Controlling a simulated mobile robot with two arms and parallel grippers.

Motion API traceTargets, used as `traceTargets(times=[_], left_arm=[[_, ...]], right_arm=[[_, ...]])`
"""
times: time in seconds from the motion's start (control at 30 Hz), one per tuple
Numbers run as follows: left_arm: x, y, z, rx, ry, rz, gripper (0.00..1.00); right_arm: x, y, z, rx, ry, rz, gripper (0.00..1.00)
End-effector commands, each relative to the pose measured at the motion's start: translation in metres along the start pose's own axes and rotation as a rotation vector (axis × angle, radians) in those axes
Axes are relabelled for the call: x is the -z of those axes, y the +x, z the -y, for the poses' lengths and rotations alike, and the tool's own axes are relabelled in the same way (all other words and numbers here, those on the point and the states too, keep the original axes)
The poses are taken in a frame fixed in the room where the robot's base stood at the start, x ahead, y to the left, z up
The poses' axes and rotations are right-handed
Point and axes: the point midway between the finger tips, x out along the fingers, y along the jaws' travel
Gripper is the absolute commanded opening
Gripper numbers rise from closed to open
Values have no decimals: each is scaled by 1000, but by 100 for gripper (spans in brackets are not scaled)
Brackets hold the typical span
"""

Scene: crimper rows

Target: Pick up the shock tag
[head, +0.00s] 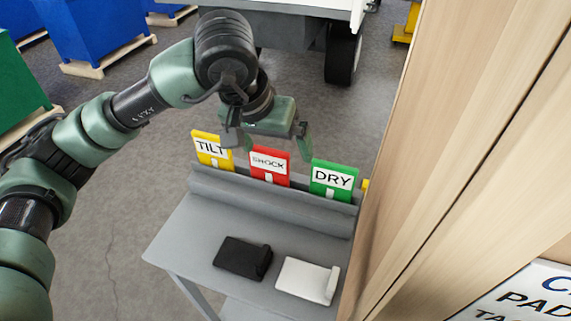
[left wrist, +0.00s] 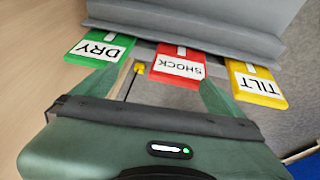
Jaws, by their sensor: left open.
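The shock tag (head: 269,165) is a red card with a white "SHOCK" label. It stands upright in a grey slotted rack (head: 290,208) between the yellow tilt tag (head: 212,149) and the green dry tag (head: 333,180). My left gripper (head: 268,143) is open, just above and behind the shock tag in the head view. In the left wrist view the shock tag (left wrist: 179,66) lies between and a little beyond the open fingers (left wrist: 160,82), with the dry tag (left wrist: 100,48) to the left and the tilt tag (left wrist: 256,84) to the right. I cannot tell whether the fingers touch it. My right gripper is not in view.
A black pad (head: 242,257) and a white pad (head: 307,280) lie on the grey table (head: 190,235) in front of the rack. A tall wooden panel (head: 440,150) closes off the right side. Blue bins (head: 95,35) stand at the far left.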

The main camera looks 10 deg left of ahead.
Motion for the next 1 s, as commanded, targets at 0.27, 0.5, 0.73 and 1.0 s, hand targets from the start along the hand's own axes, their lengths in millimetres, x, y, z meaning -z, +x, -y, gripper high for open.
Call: traceTargets(times=[0.27,0.5,0.73,1.0], left_arm=[[6,9,26,104,30,-15,100],[7,35,28,101,28,-12,100],[8,68,32,98,29,-15,100],[8,75,33,99,30,-18,100]], right_arm=[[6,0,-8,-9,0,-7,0],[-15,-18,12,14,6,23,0],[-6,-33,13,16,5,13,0],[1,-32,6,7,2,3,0]])
